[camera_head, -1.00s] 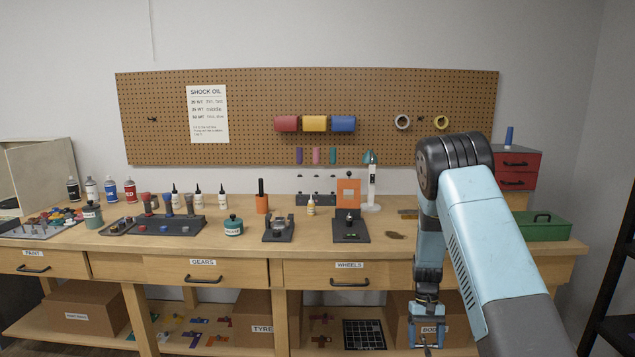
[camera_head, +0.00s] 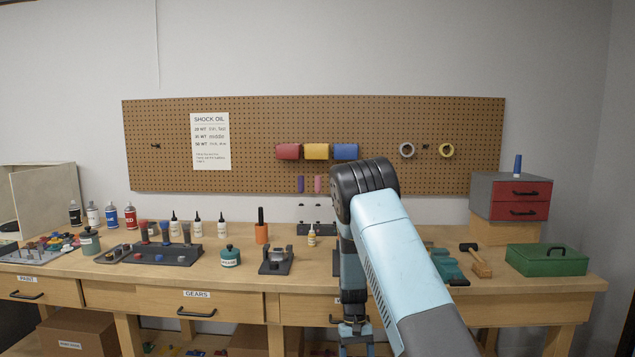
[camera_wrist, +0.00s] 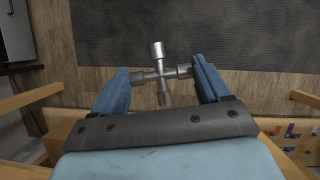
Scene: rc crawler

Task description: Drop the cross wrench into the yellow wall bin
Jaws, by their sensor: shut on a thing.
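The cross wrench (camera_wrist: 157,52) is a grey metal cross with socket ends. In the wrist view my gripper (camera_wrist: 161,73) is shut on it, with a blue finger at each of two opposite arms. In the head view my gripper (camera_head: 355,330) hangs low in front of the workbench, below the bench top's front edge; the wrench cannot be made out there. The yellow wall bin (camera_head: 316,152) hangs on the pegboard between a red bin and a blue bin, above and to the left of my gripper. Its inside is not visible.
The red bin (camera_head: 288,152) and blue bin (camera_head: 345,152) flank the yellow one closely. The bench below holds bottles, an orange holder (camera_head: 262,233), a mallet (camera_head: 476,262) and a green toolbox (camera_head: 547,260). My arm hides part of the bench. The wall above the pegboard is clear.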

